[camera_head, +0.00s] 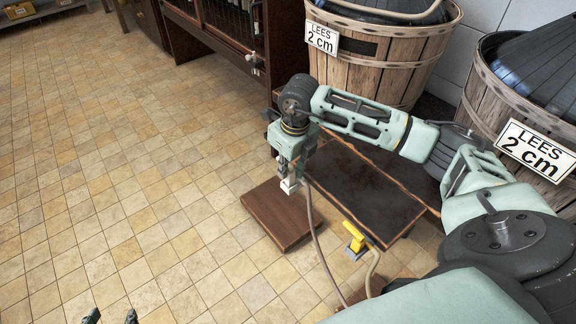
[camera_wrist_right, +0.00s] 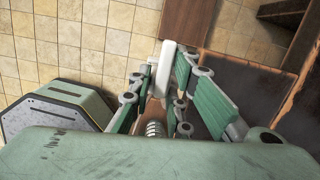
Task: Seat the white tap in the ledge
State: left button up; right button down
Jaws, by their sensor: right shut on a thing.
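The white tap (camera_head: 289,186) is held in my right gripper (camera_head: 289,177), which is shut on it. The tap also shows pale in the right wrist view (camera_wrist_right: 165,66), between the green fingers. It is over or near the brown wooden board (camera_head: 283,217); I cannot tell whether they touch. A beige hose (camera_head: 317,225) hangs down from near the gripper. A dark board (camera_head: 375,200) lies beside the brown one. I cannot tell which part is the ledge. Only the fingertips of my left gripper (camera_head: 110,316) show at the bottom edge, apart and empty.
A yellow tap (camera_head: 354,238) with a hose is at the dark board's front edge. Two wicker-and-wood demijohn baskets (camera_head: 385,62) (camera_head: 505,105) labelled LEES 2 cm stand behind and to the right. A dark cabinet (camera_head: 215,35) is at the back. The tiled floor at left is clear.

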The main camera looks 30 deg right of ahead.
pick_arm(q)
jog(key=shift+w+d+r+t, duration=0.25)
jog(key=shift+w+r+t, duration=0.1)
jog(key=shift+w, duration=0.1)
pick_arm(e)
jog(key=shift+f, duration=0.2)
pick_arm(q)
jog(key=shift+w+r, duration=0.2)
jog(key=shift+w+d+r+t, duration=0.15)
jog(key=shift+r+t, duration=0.05)
jog(key=shift+t, duration=0.05)
pick_arm(e)
jog(key=shift+f, duration=0.1)
jog(key=c, duration=1.6)
grip_release()
jog(key=shift+o, duration=0.2)
notch_tip(320, 180, up, 12)
jog(key=s, duration=0.1)
jog(key=shift+s, duration=0.4)
jog(key=shift+f, duration=0.1)
